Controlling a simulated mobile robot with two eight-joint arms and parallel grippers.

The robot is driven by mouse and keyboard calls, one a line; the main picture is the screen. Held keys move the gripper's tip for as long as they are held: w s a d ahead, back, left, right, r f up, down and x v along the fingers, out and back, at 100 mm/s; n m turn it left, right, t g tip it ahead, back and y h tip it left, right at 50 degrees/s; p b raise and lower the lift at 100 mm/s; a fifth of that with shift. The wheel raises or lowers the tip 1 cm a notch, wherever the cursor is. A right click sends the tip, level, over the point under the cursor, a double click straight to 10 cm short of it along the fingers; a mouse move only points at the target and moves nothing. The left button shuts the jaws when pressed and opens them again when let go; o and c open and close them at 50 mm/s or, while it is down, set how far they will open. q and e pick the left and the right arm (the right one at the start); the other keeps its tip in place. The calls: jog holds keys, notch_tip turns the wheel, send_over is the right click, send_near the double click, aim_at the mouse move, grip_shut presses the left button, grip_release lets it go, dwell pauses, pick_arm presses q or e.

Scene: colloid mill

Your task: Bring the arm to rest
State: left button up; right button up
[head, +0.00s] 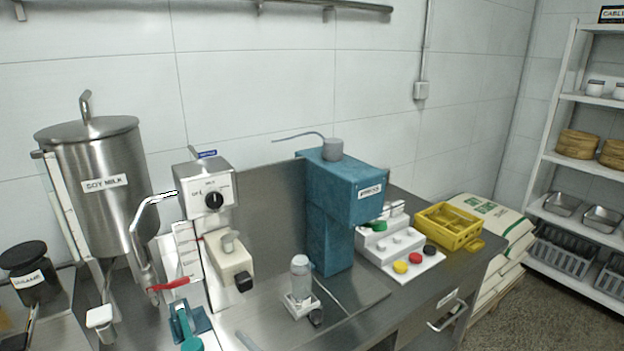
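Neither of my grippers shows in the head view, and I cannot make out either arm. The steel counter (420,300) carries a pale machine (208,185) with a black dial at its front. A blue machine (345,195) stands to its right. A steel tank labelled soy milk (100,170) stands on the left, with a curved steel pipe and a red lever (168,285) at its lower right.
A small clear bottle (300,280) stands on a white base. A white stepped tray with coloured knobs (398,243) and a yellow crate (448,226) sit on the right. A dark jar (33,280) is at far left. White shelving (546,165) stands beyond sacks (485,235).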

pick_arm(q)
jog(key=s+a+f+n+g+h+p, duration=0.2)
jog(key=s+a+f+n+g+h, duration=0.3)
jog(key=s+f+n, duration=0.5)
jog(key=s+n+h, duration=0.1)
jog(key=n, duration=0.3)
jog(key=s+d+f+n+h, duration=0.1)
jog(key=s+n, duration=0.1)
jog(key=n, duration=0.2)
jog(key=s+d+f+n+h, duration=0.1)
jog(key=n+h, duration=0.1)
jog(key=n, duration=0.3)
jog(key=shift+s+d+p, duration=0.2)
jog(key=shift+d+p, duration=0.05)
jog(key=shift+p, duration=0.15)
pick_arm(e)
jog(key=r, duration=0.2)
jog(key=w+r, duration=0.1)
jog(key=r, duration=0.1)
